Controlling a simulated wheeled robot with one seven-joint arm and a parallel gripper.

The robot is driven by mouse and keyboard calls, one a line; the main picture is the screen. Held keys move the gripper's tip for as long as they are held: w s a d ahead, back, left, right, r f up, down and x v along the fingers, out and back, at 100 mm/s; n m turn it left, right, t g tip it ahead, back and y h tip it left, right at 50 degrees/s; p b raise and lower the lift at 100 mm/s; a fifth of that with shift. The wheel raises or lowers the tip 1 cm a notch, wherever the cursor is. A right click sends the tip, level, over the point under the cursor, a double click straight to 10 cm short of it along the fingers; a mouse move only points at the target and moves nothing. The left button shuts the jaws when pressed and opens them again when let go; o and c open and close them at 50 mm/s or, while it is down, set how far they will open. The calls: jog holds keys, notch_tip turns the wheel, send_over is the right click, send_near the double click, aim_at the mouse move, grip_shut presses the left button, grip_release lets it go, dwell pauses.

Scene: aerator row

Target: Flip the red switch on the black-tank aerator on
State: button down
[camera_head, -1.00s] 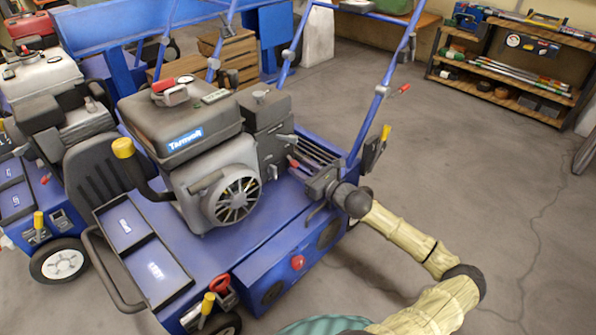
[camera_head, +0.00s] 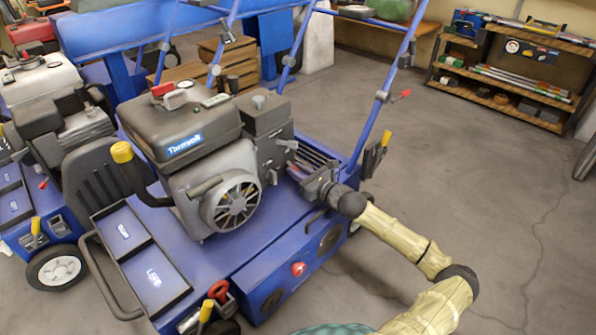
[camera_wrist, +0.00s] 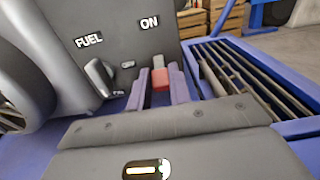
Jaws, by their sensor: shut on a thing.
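The black-tank aerator (camera_head: 182,128) is a blue machine with a dark grey tank on its engine, left of centre in the head view. In the wrist view the red switch (camera_wrist: 160,80) stands out below the white "ON" label on the dark panel (camera_wrist: 130,45). My gripper (camera_wrist: 160,92) has a finger on each side of the red switch and is shut on it. In the head view my gripper (camera_head: 296,171) reaches the engine's right side from the right, and its fingers largely hide the switch there. I cannot tell which position the switch is in.
A grey lever (camera_wrist: 100,76) under the "FUEL" label is close left of my fingers. A slatted grille (camera_wrist: 250,80) lies close to the right. A white-tank aerator (camera_head: 45,85) stands at the left. The floor right of the machine is clear up to a shelf (camera_head: 505,70).

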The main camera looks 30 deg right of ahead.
aim_at(290, 164)
jog(key=p, duration=0.2)
jog(key=shift+r+g+p, duration=0.3)
jog(key=shift+r, duration=0.05)
jog(key=g+p, duration=0.1)
jog(key=p, duration=0.4)
jog(key=shift+a+r+h, duration=0.1)
jog(key=shift+r+h, duration=0.2)
jog(key=shift+r, duration=0.1)
jog(key=r+g+p, duration=0.1)
jog(key=g+p, duration=0.1)
jog(key=p, duration=0.7)
jog(key=shift+h, duration=0.4)
jog(key=g+p, duration=0.1)
jog(key=p, duration=0.4)
jog(key=r+g+h+p, duration=0.1)
jog(key=g+p, duration=0.1)
jog(key=p, duration=0.3)
jog(key=shift+w+g+p, duration=0.1)
jog(key=shift+g+p, duration=0.3)
jog(key=shift+p, duration=0.1)
jog(key=shift+f+g+h+p, duration=0.1)
jog(key=shift+g+h+p, duration=0.25)
jog(key=shift+p, duration=0.6)
jog(key=c, duration=1.3)
grip_release()
jog(key=shift+w, duration=0.1)
